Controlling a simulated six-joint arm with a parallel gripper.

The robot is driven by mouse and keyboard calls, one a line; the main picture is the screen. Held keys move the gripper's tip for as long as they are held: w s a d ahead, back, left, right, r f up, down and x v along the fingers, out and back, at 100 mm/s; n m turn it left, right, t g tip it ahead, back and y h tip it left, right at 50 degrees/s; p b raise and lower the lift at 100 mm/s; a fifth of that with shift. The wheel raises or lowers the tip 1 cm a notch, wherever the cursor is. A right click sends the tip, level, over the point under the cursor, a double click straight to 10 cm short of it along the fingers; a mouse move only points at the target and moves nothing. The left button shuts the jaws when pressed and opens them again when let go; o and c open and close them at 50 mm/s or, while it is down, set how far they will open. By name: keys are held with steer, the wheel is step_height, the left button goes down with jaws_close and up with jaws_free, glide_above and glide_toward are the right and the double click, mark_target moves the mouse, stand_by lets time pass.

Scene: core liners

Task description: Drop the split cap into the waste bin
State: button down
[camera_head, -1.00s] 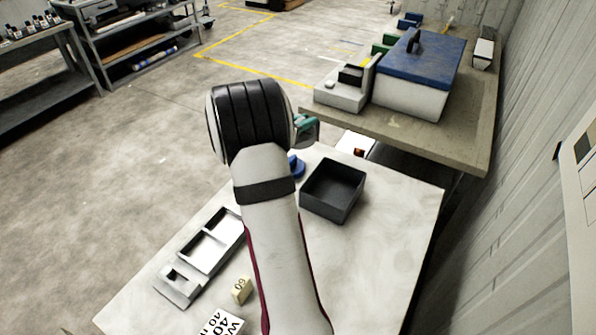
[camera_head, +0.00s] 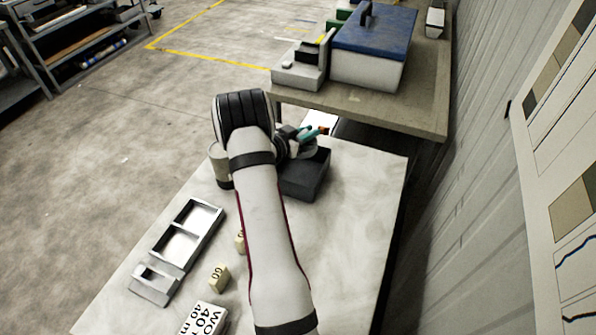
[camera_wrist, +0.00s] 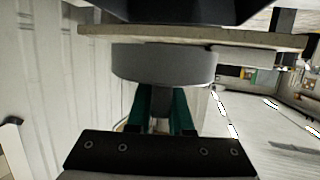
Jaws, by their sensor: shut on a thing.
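My gripper (camera_head: 309,134) has teal fingers and is over the back of the dark grey open box (camera_head: 306,182), which I take to be the waste bin. In the wrist view the fingers (camera_wrist: 161,108) are shut on the narrow stem of a grey round cap (camera_wrist: 163,65). I take this to be the split cap, but no split shows. In the head view a grey rounded part of the cap (camera_head: 305,151) shows by the fingers, above the box's back area. My arm and the cap hide part of the box, and its inside is barely seen.
A grey compartment tray (camera_head: 176,244), a yellowish block (camera_head: 219,278) and a white printed block (camera_head: 203,319) are on the light table (camera_head: 350,225). Another block is partly behind my arm. A bench (camera_head: 400,112) with a blue-lidded box (camera_head: 372,60) stands behind. The table's right side is clear.

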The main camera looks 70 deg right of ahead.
steer(key=c, duration=0.7)
jaws_free()
steer(key=shift+c, duration=0.2)
steer(key=shift+a, duration=0.1)
steer(key=v, duration=1.5)
steer(key=shift+a+r, duration=0.15)
steer(key=shift+a, duration=0.15)
steer(key=shift+w, duration=0.15)
